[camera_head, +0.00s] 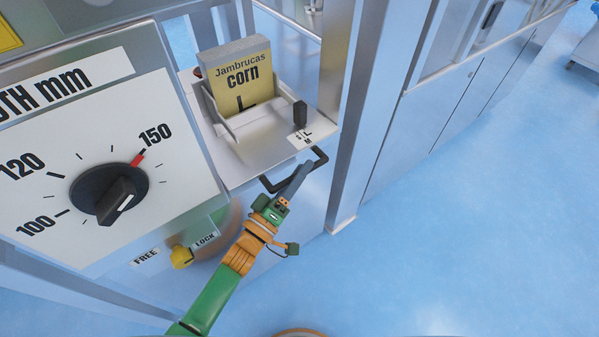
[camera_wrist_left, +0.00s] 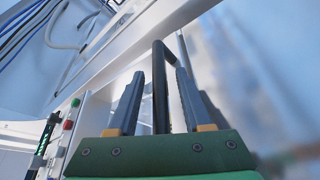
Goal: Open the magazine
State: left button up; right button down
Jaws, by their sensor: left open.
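The magazine (camera_head: 262,140) is a metal tray with side guides on the machine front. It holds a yellow pouch stack (camera_head: 243,88) labelled "Jambrucas corn L". A black bar handle (camera_head: 293,176) sticks out at its front edge. My left gripper (camera_head: 297,180) is at this handle. In the left wrist view the black handle (camera_wrist_left: 160,85) stands between the two grey fingers of the open gripper (camera_wrist_left: 158,95). Whether the fingers touch it I cannot tell. My right gripper is in neither view.
A black lever (camera_head: 300,114) stands on the tray beside an S/M/L label. A dial (camera_head: 109,194) and a yellow FREE/LOCK knob (camera_head: 181,257) are on the left. A metal post (camera_head: 362,110) rises close on the right. The blue floor (camera_head: 460,240) is clear.

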pick_arm(q)
grip_shut()
dwell(1.4)
